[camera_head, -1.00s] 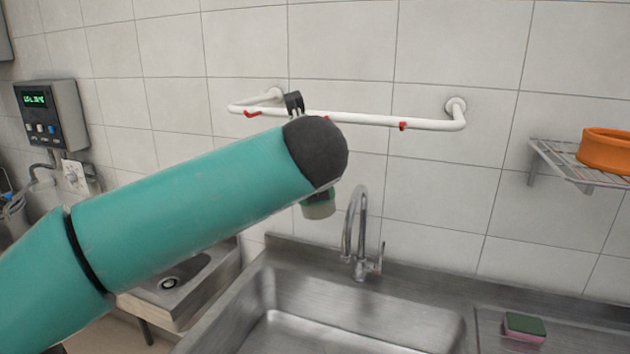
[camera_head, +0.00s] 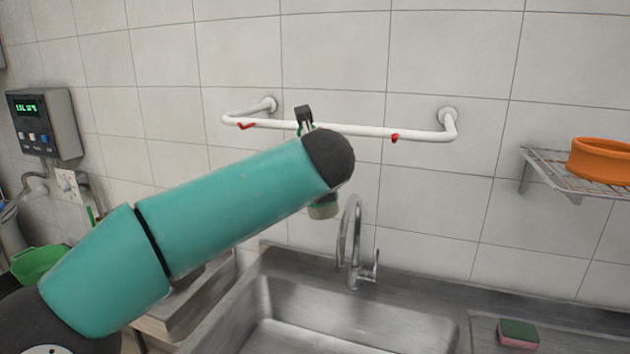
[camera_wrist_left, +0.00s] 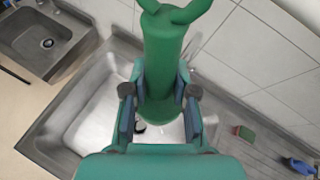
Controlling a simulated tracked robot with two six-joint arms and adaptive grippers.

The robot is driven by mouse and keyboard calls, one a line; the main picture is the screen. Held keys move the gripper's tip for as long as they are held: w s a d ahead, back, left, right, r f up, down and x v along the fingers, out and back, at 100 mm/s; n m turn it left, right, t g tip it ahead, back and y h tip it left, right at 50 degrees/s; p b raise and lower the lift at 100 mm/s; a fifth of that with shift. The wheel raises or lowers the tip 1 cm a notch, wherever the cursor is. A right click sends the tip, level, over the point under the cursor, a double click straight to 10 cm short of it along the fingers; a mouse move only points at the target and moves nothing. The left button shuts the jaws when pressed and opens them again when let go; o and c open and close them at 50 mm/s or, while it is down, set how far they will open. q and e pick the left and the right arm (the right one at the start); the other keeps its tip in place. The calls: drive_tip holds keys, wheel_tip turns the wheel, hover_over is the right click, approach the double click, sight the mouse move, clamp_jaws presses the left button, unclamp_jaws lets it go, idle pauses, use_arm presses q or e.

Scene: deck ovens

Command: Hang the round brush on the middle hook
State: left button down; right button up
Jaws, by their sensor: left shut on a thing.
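The brush (camera_wrist_left: 168,50) has a thick green body with a loop at its end, cut off by the top of the left wrist view. My left gripper (camera_wrist_left: 159,105) is shut on it, one finger on each side. In the head view my left arm hides most of the gripper and brush. Thin green bits show beside a dark piece at the white rail; I cannot tell whether they touch it. The white rail (camera_head: 365,130) carries a red hook (camera_head: 246,126) at left and another red hook (camera_head: 395,138) at right. The middle hook is not discernible. My right gripper is not shown.
A steel sink (camera_head: 300,330) with a curved faucet (camera_head: 352,235) lies below the rail. A sponge (camera_head: 518,333) lies right of it. A wire shelf (camera_head: 550,175) with an orange ring-shaped item (camera_head: 598,158) juts from the wall at right. A control box (camera_head: 42,120) is at left.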

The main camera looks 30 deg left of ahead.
use_arm(q)
drive_tip(key=shift+w+a+f+p, duration=0.2)
drive_tip(key=shift+w+p, duration=0.1)
drive_tip(key=shift+w, duration=0.45)
drive_tip(key=shift+w+a+f+p, duration=0.2)
drive_tip(key=shift+w+p, duration=0.15)
drive_tip(key=shift+w, duration=0.4)
drive_tip(key=shift+w+a+f+p, duration=0.2)
drive_tip(key=shift+w+p, duration=0.1)
drive_tip(key=shift+w, duration=0.45)
drive_tip(key=shift+f, duration=0.1)
drive_tip(key=c, duration=0.8)
unclamp_jaws()
drive_tip(key=shift+c, duration=0.2)
drive_tip(key=shift+d, duration=0.1)
drive_tip(key=v, duration=1.2)
